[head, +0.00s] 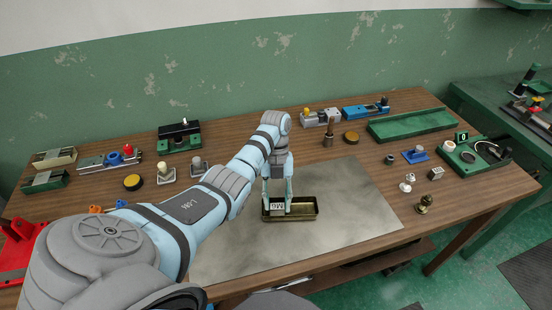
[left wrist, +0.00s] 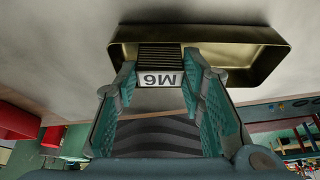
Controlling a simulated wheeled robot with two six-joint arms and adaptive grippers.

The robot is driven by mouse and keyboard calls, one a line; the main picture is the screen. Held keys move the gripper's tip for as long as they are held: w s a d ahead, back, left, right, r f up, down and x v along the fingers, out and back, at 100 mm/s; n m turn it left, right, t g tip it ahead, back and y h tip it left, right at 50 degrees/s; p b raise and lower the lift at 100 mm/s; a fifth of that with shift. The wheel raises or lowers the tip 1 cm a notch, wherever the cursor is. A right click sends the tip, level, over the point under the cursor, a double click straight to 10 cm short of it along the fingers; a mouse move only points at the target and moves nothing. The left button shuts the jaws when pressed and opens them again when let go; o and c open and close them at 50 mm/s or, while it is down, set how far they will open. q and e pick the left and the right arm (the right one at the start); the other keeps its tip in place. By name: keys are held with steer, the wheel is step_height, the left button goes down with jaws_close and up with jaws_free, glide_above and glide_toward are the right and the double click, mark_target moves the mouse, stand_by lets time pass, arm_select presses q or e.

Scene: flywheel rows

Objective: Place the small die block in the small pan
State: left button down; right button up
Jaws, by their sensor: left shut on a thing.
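The small die block (head: 277,206) is a dark ribbed block with a pale face marked in dark characters; it also shows in the left wrist view (left wrist: 160,79). My left gripper (head: 277,200) points down and is shut on it, one finger on each side. The small pan (head: 303,216) is a shallow brass-coloured rectangular tray; its wall shows in the left wrist view (left wrist: 225,33). The block is over or within the left part of the pan. I cannot tell whether it touches the pan's floor. My right gripper is not in view.
The pan is on a grey mat (head: 350,195) on the wooden bench, with clear mat around it. A long green tray (head: 410,124) lies at the back right. A brass knob piece (head: 424,204) stands right of the mat. Several fixtures line the back and left.

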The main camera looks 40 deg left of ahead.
arm_select(q)
steer(key=c, duration=1.3)
jaws_free()
steer(key=shift+w+a+f, duration=0.1)
steer(key=shift+w, duration=0.1)
steer(key=shift+r, duration=0.4)
steer(key=p+v, duration=0.3)
steer(key=v, duration=0.8)
steer(key=shift+w+a+r, duration=0.1)
steer(key=shift+a+r, duration=0.1)
steer(key=shift+r, duration=0.05)
steer(key=shift+a, duration=0.1)
